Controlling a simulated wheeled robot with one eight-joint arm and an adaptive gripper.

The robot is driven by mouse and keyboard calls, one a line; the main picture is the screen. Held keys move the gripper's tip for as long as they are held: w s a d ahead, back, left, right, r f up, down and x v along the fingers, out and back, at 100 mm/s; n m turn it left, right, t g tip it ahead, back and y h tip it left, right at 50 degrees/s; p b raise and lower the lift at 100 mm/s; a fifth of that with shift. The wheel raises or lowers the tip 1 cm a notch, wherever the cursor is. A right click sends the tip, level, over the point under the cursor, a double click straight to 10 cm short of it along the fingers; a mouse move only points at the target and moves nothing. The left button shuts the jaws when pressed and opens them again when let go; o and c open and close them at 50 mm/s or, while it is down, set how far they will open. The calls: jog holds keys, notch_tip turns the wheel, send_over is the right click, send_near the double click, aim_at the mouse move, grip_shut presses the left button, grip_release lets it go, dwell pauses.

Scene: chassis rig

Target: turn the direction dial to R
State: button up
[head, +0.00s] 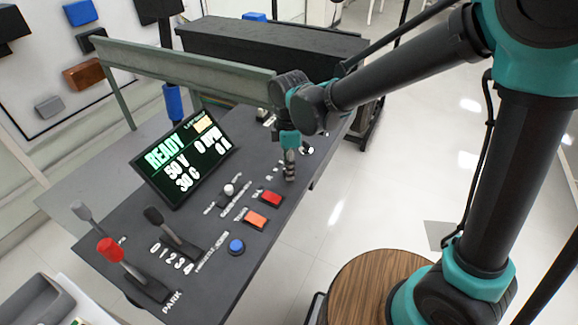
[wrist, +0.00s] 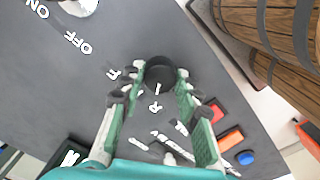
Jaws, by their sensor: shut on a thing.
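The direction dial (wrist: 160,73) is a round black knob in the wrist view. A short white mark shows at its lower edge, on the side of the printed letter R (wrist: 154,106). The letter F (wrist: 113,74) is printed to its left. My gripper (wrist: 158,84) has its two green-padded fingers on either side of the dial, shut on it.
A wooden barrel (head: 370,285) stands to the right.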

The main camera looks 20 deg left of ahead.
jog(key=shift+n, duration=1)
jog(key=o, duration=1.2)
jog(key=shift+c, duration=0.2)
notch_tip(320, 180, up, 12)
